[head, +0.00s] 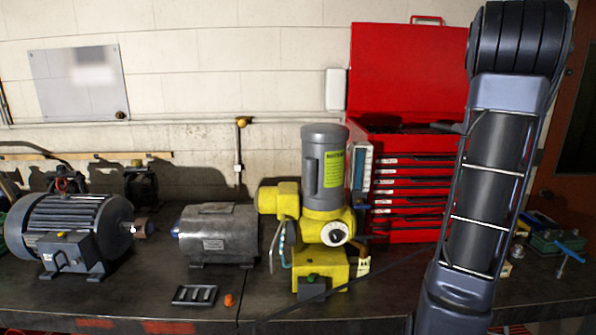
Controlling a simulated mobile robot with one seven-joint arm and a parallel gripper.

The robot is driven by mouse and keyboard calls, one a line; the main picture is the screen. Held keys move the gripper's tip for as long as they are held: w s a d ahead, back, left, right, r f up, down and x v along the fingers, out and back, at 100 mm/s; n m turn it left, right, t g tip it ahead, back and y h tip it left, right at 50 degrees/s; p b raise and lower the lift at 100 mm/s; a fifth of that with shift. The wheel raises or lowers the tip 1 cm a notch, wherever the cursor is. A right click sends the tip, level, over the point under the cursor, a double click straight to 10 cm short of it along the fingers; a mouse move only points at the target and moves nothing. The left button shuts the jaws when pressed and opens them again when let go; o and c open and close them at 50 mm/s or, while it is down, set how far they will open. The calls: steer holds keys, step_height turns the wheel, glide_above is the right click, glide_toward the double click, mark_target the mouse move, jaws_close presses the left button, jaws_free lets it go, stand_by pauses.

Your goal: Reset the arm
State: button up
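My arm rises on the right side of the head view, with a dark ribbed joint at the top. My gripper is not in view. A large grey motor (70,228) with cooling fins stands at the left on the workbench (215,297). A smaller dark grey motor (218,238) stands in the middle. A yellow pump motor (322,215) with a grey upright cylinder and a yellow-green label stands to its right. My arm hides part of the bench at the right.
A red tool chest (408,195) with an open lid stands behind the yellow motor, close to my arm. A small orange piece (229,300) and a dark slotted part (195,295) lie near the front edge. Tools (566,255) lie at the right.

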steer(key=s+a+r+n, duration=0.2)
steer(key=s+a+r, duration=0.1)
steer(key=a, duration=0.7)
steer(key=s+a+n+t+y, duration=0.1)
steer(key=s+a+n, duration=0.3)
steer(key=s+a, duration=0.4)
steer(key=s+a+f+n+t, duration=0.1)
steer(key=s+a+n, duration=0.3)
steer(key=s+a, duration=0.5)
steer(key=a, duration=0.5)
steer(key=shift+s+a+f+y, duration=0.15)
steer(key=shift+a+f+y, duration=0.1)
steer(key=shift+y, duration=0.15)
